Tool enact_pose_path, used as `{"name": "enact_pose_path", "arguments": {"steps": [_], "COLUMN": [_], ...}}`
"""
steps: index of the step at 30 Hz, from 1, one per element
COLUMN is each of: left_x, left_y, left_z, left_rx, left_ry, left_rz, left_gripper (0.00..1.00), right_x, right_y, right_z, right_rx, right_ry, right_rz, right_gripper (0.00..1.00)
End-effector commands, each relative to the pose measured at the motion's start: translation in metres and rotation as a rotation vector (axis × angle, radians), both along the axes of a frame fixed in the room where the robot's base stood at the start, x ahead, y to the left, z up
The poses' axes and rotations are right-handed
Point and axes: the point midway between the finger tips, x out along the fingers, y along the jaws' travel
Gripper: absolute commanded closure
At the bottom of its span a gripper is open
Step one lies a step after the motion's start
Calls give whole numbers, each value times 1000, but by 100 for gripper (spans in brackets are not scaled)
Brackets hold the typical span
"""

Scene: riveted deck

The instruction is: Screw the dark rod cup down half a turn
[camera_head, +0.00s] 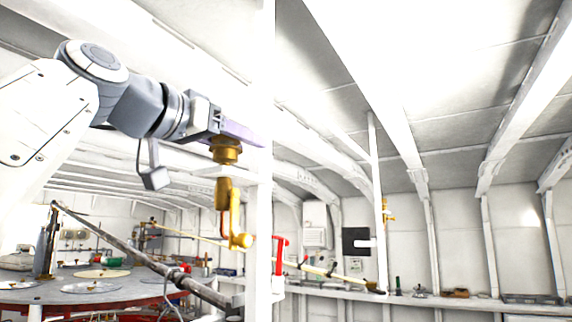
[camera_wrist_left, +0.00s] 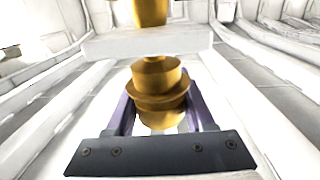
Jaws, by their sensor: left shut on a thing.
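A brass-coloured cup (camera_head: 226,150), not dark in these pictures, sits at the tip of my left gripper (camera_head: 240,133). In the left wrist view the stepped, round cup (camera_wrist_left: 155,78) lies between the two purple fingers of the gripper (camera_wrist_left: 160,98), which are shut on it. A white plate (camera_wrist_left: 150,43) lies just beyond the cup. The thread is not visible, so I cannot tell how far the cup is screwed in. Below the plate hangs a brass crank piece (camera_head: 222,193) with a bent handle. My right gripper is not in view.
A white post (camera_head: 264,200) stands right beside the gripper. A red handle (camera_head: 279,255) is right of the post. Another brass fitting (camera_head: 388,211) is on a farther pole.

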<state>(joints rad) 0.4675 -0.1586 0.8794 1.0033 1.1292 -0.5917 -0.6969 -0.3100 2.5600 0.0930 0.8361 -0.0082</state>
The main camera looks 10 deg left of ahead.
Motion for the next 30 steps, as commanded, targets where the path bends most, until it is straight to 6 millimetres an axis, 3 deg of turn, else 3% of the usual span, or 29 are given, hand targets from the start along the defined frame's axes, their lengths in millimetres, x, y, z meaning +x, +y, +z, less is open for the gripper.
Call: {"name": "enact_pose_path", "arguments": {"steps": [18, 30], "left_x": [-9, -16], "left_y": [-11, -16], "left_z": [3, 3], "left_rx": [-2, -4], "left_ry": [1, -2], "left_rz": [-554, -814], "left_gripper": [100, 100], "right_x": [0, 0], "right_y": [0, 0], "right_z": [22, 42], "right_rx": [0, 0], "right_ry": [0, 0], "right_rz": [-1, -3], "right_gripper": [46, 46]}}
